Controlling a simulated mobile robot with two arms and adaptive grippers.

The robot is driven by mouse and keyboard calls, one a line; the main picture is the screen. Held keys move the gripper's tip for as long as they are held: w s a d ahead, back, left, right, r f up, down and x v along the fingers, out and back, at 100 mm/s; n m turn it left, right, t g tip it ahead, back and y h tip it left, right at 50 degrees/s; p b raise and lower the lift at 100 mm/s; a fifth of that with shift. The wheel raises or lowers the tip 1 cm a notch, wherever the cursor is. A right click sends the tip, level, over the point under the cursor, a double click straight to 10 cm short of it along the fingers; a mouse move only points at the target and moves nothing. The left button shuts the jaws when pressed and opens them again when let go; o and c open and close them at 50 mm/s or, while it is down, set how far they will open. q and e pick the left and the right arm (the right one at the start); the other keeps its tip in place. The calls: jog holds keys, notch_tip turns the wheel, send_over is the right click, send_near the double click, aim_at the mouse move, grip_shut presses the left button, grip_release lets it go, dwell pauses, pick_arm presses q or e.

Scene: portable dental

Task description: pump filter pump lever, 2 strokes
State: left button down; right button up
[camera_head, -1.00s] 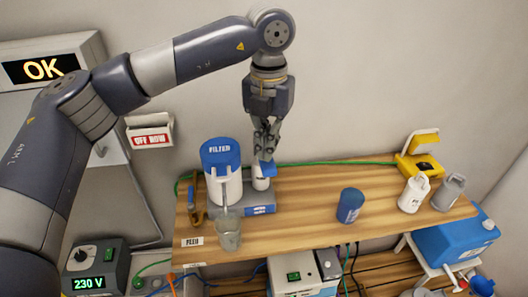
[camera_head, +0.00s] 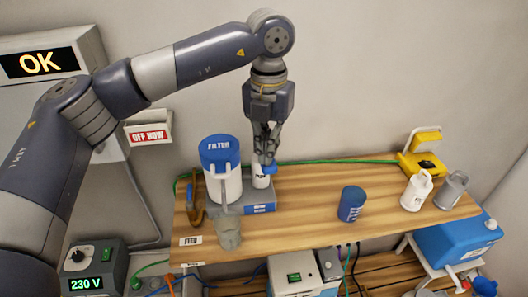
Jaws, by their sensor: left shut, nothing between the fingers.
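The filter unit (camera_head: 222,170), a white cylinder with a blue lid marked FILTER, stands on a blue-grey base at the left of the wooden shelf. Beside it on the same base is a small white pump cylinder (camera_head: 261,181) with a blue lever (camera_head: 269,168) at its top. My left gripper (camera_head: 266,160) points down right at the lever, its fingers shut with nothing between them. The fingertips partly hide the lever, and I cannot tell whether they touch it. A cloudy cup (camera_head: 229,234) stands in front of the filter. My right gripper is not in view.
A blue cup (camera_head: 351,203) stands mid-shelf. A white bottle (camera_head: 416,190), a grey bottle (camera_head: 450,190) and a yellow case (camera_head: 422,160) are at the right. A brown-orange clip-like item (camera_head: 194,198) is left of the filter. The shelf (camera_head: 310,225) is bare between filter and blue cup.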

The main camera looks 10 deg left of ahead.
pick_arm(q)
jog(key=shift+f+b, duration=2.1)
jog(key=shift+f, duration=0.8)
jog(key=shift+r, duration=0.2)
jog(key=shift+r+p, duration=2.35)
jog(key=shift+r, duration=1.5)
notch_tip(320, 180, up, 5)
jog(key=p, duration=0.3)
